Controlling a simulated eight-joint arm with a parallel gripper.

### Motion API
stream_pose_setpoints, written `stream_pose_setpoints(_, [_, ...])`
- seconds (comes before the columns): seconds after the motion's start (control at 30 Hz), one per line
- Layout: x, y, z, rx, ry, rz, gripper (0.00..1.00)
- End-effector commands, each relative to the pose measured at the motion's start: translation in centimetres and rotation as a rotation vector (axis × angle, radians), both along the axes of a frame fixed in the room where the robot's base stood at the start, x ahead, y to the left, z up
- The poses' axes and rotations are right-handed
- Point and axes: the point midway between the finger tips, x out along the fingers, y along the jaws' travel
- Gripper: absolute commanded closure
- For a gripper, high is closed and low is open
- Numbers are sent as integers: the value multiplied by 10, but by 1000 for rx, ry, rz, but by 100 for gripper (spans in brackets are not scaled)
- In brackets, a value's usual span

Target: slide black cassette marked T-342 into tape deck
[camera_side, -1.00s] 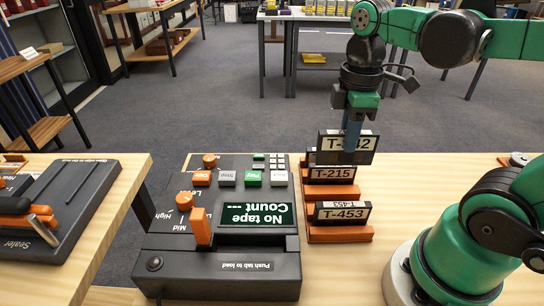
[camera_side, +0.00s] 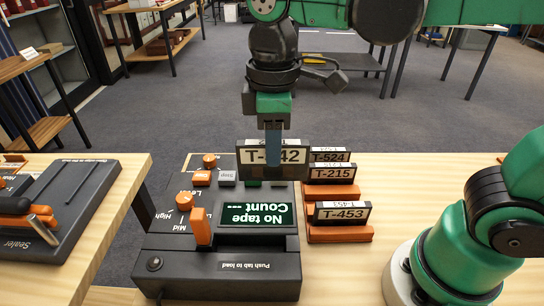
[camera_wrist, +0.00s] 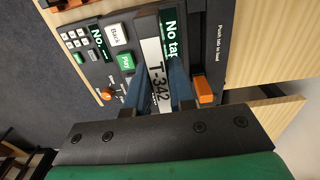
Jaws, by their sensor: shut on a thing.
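My gripper (camera_side: 273,150) is shut on the black cassette marked T-342 (camera_side: 245,158) and holds it upright. In the side view the cassette is above the back part of the tape deck (camera_side: 220,262), in front of some of its buttons; a finger covers part of its label. In the wrist view the cassette (camera_wrist: 152,60) is between the two blue fingers (camera_wrist: 165,88), over the deck. The deck's screen (camera_side: 262,216) reads "No tape", and an orange tab (camera_side: 201,227) stands on its front left. A slot in the deck is not clearly seen.
Cassettes T-524 (camera_side: 328,156), T-215 (camera_side: 330,173) and T-453 (camera_side: 342,212) stand in orange holders right of the deck. A dark sealer (camera_side: 60,205) is on the left table part, beyond a gap. Bare wood lies right of the holders.

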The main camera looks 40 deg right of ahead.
Motion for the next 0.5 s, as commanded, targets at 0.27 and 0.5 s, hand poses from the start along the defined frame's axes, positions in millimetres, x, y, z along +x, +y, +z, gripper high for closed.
stream_pose_setpoints(0.27, [-15, 60, -30, 0, 0, 2, 100])
stream_pose_setpoints(0.5, [-17, 66, -48, 0, 0, -3, 100])
